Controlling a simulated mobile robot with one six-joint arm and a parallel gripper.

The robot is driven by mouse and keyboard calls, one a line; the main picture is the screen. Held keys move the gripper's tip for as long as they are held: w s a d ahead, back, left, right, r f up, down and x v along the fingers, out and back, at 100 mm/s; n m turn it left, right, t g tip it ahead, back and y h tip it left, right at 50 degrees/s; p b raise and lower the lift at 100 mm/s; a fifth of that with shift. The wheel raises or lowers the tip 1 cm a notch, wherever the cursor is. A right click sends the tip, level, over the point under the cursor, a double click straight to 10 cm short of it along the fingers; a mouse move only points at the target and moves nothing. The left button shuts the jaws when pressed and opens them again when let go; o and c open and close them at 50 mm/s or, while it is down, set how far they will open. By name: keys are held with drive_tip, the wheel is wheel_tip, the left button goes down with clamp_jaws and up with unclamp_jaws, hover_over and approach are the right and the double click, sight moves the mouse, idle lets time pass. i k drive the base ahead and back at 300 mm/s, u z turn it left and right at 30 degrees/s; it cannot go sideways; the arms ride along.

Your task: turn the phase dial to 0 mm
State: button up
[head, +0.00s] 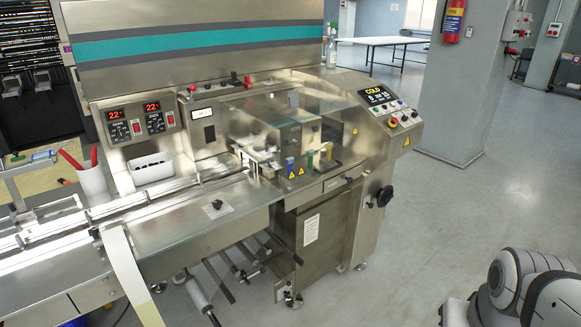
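The flow wrapper (200,75) is a long stainless steel machine with a teal stripe, filling the left and middle of the head view. A small black knob (217,204) sits on a pale plate on its front deck; it may be the phase dial, but markings on the plate are too small to read. A black handwheel (385,196) sticks out from the right end of the cabinet. I cannot tell for sure which one is the phase dial, nor its setting. Part of my white and black arm shows at the bottom right, well away from both. My gripper is not in view.
A control panel (391,106) with a lit display and buttons is at the machine's right end. Temperature controllers (140,122) glow red at the left. A white cup (93,184) holds red items. The grey floor (430,225) right of the machine is clear. A pillar stands behind.

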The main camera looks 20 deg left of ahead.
sight(217, 205)
drive_tip(key=u, duration=0.55)
drive_tip(key=i, duration=1.05)
drive_tip(key=u, duration=0.85)
